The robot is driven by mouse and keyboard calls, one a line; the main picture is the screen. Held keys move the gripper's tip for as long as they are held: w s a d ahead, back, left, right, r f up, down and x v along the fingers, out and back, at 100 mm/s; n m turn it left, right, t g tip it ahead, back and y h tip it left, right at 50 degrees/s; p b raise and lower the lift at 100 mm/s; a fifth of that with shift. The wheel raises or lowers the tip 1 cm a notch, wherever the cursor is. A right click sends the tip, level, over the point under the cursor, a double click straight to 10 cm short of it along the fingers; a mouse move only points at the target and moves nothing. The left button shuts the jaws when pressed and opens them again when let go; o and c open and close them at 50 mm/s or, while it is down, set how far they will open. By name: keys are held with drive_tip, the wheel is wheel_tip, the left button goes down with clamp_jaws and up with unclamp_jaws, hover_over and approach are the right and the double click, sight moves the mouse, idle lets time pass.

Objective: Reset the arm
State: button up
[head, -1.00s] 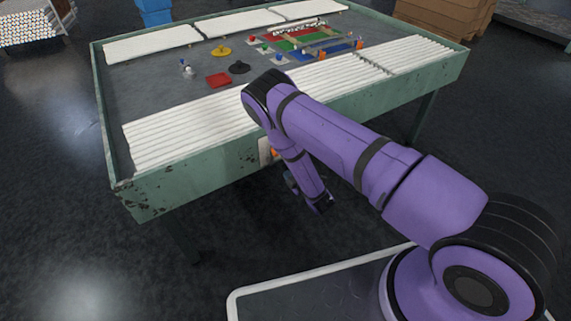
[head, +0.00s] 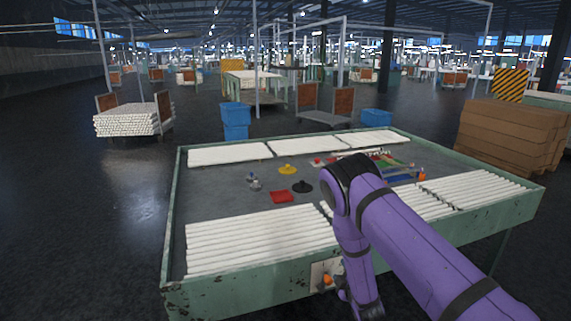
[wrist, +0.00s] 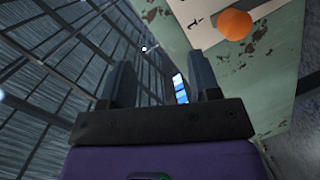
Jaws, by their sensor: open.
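My gripper (wrist: 163,75) shows in the wrist view with its two dark fingers apart and nothing between them. My purple arm (head: 412,240) comes in from the lower right in the head view, bends at a dark joint in front of the table, and its forearm hangs down before the table's front side. The gripper itself is hard to make out at the bottom of the head view. The green table (head: 240,291) has an orange knob (head: 327,279) on a pale plate on its front, close beside my forearm. The knob also shows in the wrist view (wrist: 235,24).
White tubes (head: 255,240) lie in rows along the table's front, with more at its back. A red block (head: 282,197), a yellow piece (head: 288,169) and a black piece (head: 302,187) lie between. Brown boxes (head: 510,135) stand behind right. The floor at left is clear.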

drive_tip(key=w+d+r+m+g+h, duration=0.1)
drive_tip(key=w+r+m, duration=0.15)
drive_tip(key=r, duration=0.65)
drive_tip(key=w+d+r+m+g+h, duration=0.1)
drive_tip(key=d+r+m+g, duration=0.15)
drive_tip(key=r, duration=0.75)
drive_tip(key=s+d+r+m+g, duration=0.15)
drive_tip(key=s+r, duration=0.25)
drive_tip(key=r, duration=0.4)
drive_tip(key=s+d+r+m, duration=0.1)
drive_tip(key=s+r+m, duration=0.25)
drive_tip(key=r, duration=0.45)
drive_tip(key=s+d+r+m+g, duration=0.1)
drive_tip(key=s+r, duration=0.4)
drive_tip(key=s, duration=0.7)
drive_tip(key=s+d+r+m+g, duration=0.2)
drive_tip(key=s+r, duration=0.3)
drive_tip(key=s, duration=0.8)
drive_tip(key=s+d+r+m+g+h, duration=0.1)
drive_tip(key=s+r, duration=0.3)
drive_tip(key=s, duration=0.8)
drive_tip(key=shift+s+d+r+m+g, duration=0.25)
drive_tip(key=shift+s+r+m+g, duration=0.15)
drive_tip(key=shift+m+g, duration=0.45)
